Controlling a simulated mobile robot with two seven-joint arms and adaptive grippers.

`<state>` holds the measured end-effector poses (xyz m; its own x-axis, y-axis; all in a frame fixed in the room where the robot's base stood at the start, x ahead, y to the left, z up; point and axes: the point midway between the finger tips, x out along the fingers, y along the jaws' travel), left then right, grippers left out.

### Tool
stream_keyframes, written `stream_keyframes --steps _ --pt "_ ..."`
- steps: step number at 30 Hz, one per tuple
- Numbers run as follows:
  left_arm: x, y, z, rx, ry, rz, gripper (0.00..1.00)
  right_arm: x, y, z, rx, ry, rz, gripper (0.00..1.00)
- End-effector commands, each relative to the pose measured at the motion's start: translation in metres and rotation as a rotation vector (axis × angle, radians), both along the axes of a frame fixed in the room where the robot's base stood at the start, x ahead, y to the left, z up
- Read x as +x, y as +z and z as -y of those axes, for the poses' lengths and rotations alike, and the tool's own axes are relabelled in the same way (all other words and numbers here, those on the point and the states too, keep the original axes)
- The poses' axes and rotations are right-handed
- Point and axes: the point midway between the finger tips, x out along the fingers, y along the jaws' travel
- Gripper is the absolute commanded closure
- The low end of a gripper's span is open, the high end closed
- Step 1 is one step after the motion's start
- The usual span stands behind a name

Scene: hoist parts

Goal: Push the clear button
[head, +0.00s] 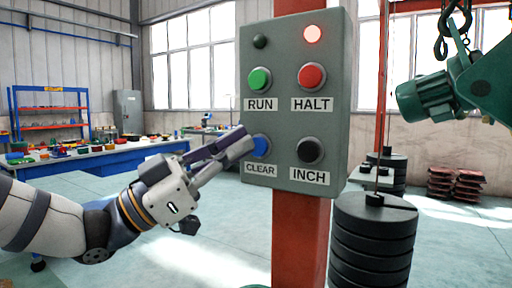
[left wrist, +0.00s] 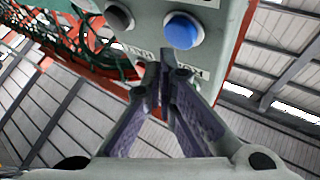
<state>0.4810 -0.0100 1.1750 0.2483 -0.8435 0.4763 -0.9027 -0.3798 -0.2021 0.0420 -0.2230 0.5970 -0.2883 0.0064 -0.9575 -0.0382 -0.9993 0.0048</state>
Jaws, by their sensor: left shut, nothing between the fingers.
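The blue CLEAR button (head: 262,147) sits at the lower left of a grey control box (head: 285,90). It also shows in the left wrist view (left wrist: 182,31), above the fingertips. My left gripper (head: 245,140) is shut and empty, its fingertips just left of the button and overlapping its left edge in the head view. In the left wrist view the fingertips (left wrist: 168,68) lie over the label area beside the button. I cannot tell whether they touch the box or button. My right gripper is not in view.
The box also has a green RUN button (head: 259,80), red HALT button (head: 311,76), black INCH button (head: 310,150), a lit red lamp (head: 312,34) and a dark lamp (head: 260,41). Black stacked weights (head: 372,240) hang right; a green hoist motor (head: 428,100) is above.

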Motion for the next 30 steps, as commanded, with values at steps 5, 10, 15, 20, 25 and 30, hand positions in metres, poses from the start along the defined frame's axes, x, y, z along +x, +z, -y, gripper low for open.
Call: stream_keyframes --steps 5,10,15,20,25,30 --pt "0.005 -0.001 0.003 -0.001 0.000 -0.001 1.00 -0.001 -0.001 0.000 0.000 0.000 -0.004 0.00" --pt "0.007 0.000 0.005 0.000 0.000 -0.001 1.00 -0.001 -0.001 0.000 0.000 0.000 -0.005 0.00" --pt "0.007 0.000 0.005 0.000 0.000 0.000 1.00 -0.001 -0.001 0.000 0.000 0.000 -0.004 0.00" --pt "0.008 0.000 0.006 0.000 0.000 0.000 1.00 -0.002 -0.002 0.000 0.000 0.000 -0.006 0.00" --pt "0.009 0.000 0.007 0.000 0.000 0.000 1.00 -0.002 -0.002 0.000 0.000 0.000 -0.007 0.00" --pt "0.011 -0.001 0.008 0.000 0.000 0.000 1.00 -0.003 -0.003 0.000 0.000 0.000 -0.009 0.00"
